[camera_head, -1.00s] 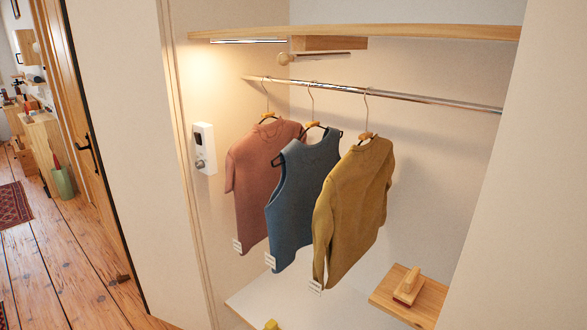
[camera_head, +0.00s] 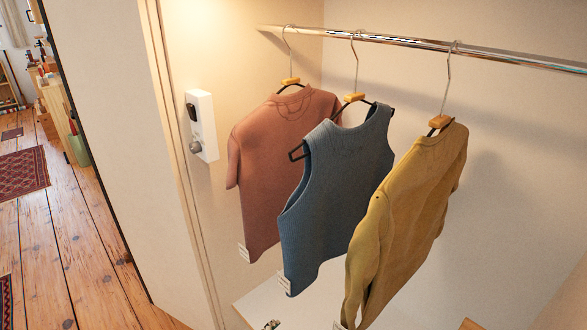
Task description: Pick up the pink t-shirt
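The pink t-shirt (camera_head: 268,150) hangs on a hanger at the left end of the metal rail (camera_head: 400,42) in the closet alcove. Its right side is partly hidden behind a blue sleeveless vest (camera_head: 335,185). A small white tag hangs at its lower left hem.
A mustard long-sleeved top (camera_head: 415,205) hangs to the right of the vest. A white box with a knob (camera_head: 202,125) is on the alcove's left wall. A white surface (camera_head: 275,300) lies below the clothes. Open plank floor (camera_head: 80,255) with rugs (camera_head: 20,172) is at the left.

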